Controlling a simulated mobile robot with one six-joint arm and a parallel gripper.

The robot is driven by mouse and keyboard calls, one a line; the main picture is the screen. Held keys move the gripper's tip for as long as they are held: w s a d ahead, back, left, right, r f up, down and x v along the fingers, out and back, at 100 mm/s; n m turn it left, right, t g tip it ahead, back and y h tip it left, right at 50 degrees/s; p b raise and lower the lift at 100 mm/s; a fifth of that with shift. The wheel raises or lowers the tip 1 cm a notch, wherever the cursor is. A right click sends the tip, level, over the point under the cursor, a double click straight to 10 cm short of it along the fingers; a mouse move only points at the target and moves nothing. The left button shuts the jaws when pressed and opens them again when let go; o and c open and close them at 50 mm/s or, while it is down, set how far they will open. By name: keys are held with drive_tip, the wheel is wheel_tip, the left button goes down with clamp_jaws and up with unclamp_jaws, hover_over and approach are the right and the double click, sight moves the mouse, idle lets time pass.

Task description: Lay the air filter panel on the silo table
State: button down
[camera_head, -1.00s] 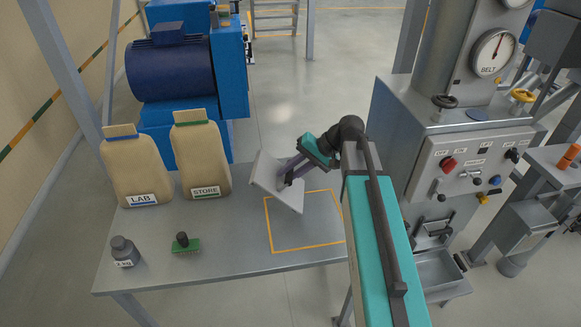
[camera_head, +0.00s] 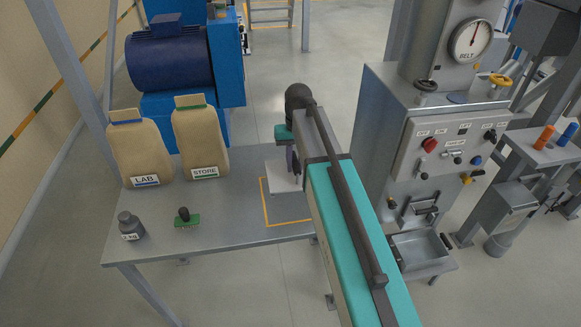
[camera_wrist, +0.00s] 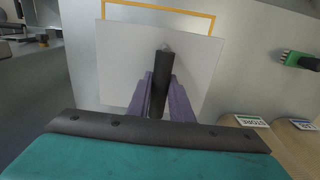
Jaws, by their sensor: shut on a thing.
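The air filter panel (camera_wrist: 125,65) is a flat light-grey plate with a dark upright handle (camera_wrist: 161,90). My gripper (camera_wrist: 160,95) is shut on that handle, its two purple fingers on either side. In the head view the panel (camera_head: 280,178) is at the back of the silo table (camera_head: 240,220), lying about flat over the back part of the orange outline (camera_head: 264,205). My arm hides its right part. I cannot tell whether it touches the table top.
Two sacks, LAB (camera_head: 140,152) and STORE (camera_head: 201,143), stand left of the panel. A dark weight (camera_head: 131,226) and a green brush (camera_head: 187,218) are at the front left. The control cabinet (camera_head: 385,135) stands to the right.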

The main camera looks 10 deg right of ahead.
drive_tip(key=shift+s+d+r, duration=0.1)
drive_tip(key=shift+d+r, duration=0.05)
drive_tip(key=shift+r, duration=0.05)
drive_tip(key=shift+r, duration=0.1)
idle(0.4)
drive_tip(key=shift+f+b, duration=1.1)
drive_tip(key=shift+f, duration=2.45)
drive_tip(key=shift+f+b, duration=0.3)
drive_tip(key=shift+f, duration=0.65)
drive_tip(key=c, duration=1.5)
unclamp_jaws()
drive_tip(key=shift+r, duration=0.1)
